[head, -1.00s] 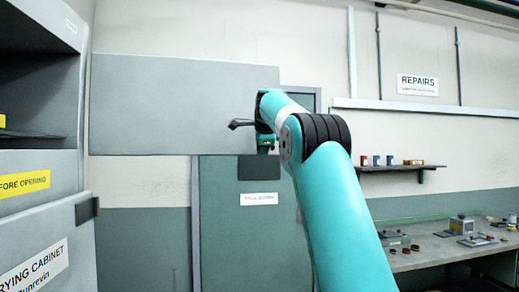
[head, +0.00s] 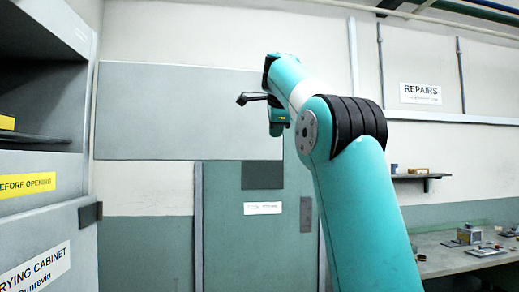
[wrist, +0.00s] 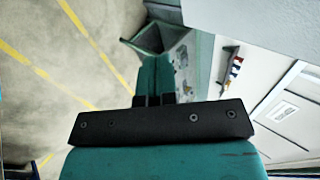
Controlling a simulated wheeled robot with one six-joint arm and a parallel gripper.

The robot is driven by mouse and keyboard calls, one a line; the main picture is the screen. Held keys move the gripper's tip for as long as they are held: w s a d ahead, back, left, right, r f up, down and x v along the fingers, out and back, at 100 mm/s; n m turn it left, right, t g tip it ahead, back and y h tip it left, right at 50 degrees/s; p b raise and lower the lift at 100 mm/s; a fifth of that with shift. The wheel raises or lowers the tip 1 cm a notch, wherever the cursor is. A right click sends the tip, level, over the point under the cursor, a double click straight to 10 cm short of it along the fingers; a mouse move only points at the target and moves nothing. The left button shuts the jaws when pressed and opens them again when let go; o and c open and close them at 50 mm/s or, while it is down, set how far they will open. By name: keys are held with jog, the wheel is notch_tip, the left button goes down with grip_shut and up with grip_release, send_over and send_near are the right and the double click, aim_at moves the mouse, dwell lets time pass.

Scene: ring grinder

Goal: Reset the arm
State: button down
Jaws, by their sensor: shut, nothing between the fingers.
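My gripper (wrist: 156,62) shows in the wrist view, its two teal fingers close together beyond a black bar, with nothing held between them. In the head view my teal arm rises from the lower right and bends at a black ribbed joint. Its end (head: 278,118) hangs in the air in front of the grey panel, left of the joint. The fingers are too small to make out clearly there.
An open grey drying cabinet (head: 40,215) stands at the left. A grey door (head: 262,240) is behind the arm. A workbench (head: 450,262) with small parts and a wall shelf (head: 412,177) are at the right. The wrist view shows floor with yellow lines (wrist: 78,20).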

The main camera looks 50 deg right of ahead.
jog(key=shift+s, duration=0.1)
jog(key=w+a+f+n+g+y+b, duration=0.1)
jog(key=w+a+f+n+y+b, duration=0.15)
jog(key=a+f+n, duration=0.85)
jog(key=w+a+f+n+y+b, duration=0.1)
jog(key=a+f+n+y+b, duration=0.15)
jog(key=a+f+n, duration=0.75)
jog(key=s+a+f+n+g+y+b, duration=0.1)
jog(key=s+a+f+n+y, duration=0.15)
jog(key=s+a+f, duration=0.4)
jog(key=s+a+f+n+g+y+b, duration=0.1)
jog(key=s+a+f+n, duration=0.2)
jog(key=a+f, duration=0.65)
jog(key=s+a+f+n+g+y, duration=0.1)
jog(key=s+a+f+n+g, duration=0.1)
jog(key=s, duration=0.5)
jog(key=s+a+f+n+g+y+b, duration=0.1)
jog(key=s+a+f+n, duration=0.4)
jog(key=s, duration=0.3)
jog(key=shift+a+f+g, duration=0.4)
jog(key=shift+a+f, duration=0.3)
jog(key=shift+a, duration=0.2)
jog(key=shift+s+n, duration=0.15)
jog(key=shift+n, duration=0.1)
